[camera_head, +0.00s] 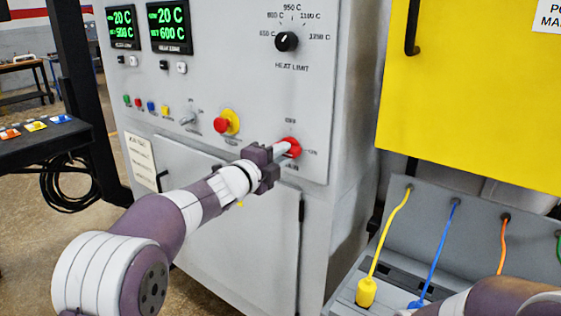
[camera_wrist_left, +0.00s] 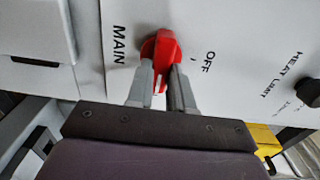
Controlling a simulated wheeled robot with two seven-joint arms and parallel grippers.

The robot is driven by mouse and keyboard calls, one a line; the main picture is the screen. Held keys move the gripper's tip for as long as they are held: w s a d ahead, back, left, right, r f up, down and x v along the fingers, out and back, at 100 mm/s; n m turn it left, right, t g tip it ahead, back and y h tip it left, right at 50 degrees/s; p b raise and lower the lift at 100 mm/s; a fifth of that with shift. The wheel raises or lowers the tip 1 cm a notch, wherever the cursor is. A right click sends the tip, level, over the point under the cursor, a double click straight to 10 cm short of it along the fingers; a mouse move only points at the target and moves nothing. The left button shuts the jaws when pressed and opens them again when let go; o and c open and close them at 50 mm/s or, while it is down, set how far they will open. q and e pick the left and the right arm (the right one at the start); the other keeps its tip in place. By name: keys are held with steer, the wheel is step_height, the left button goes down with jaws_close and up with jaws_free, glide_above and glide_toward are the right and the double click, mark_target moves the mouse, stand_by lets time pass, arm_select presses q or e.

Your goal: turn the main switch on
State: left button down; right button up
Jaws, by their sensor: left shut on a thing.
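The main switch (camera_head: 292,147) is a red rotary knob at the lower right of the grey furnace panel. It also shows in the left wrist view (camera_wrist_left: 164,46), between the labels MAIN and OFF. My left gripper (camera_head: 279,150) reaches it from the front left, and its two grey fingers (camera_wrist_left: 161,76) are closed on either side of the red handle. The fingers hide part of the knob and its markings, so I cannot tell its exact setting. My right gripper is out of view; only part of my right arm shows at the lower right.
A red emergency button on a yellow base (camera_head: 227,122) sits left of the switch. The black heat limit knob (camera_head: 286,42) is above. A yellow panel (camera_head: 470,100) stands at the right, over a grey box with coloured cables (camera_head: 445,245).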

arm_select(q)
steer(key=shift+f, duration=0.35)
steer(key=c, duration=1.1)
jaws_free()
steer(key=shift+o, duration=0.5)
steer(key=shift+s+r, duration=0.15)
steer(key=shift+r, duration=0.1)
steer(key=b+v, duration=0.1)
steer(key=v, duration=1.1)
steer(key=shift+s+a, duration=0.2)
steer(key=shift+s, duration=0.1)
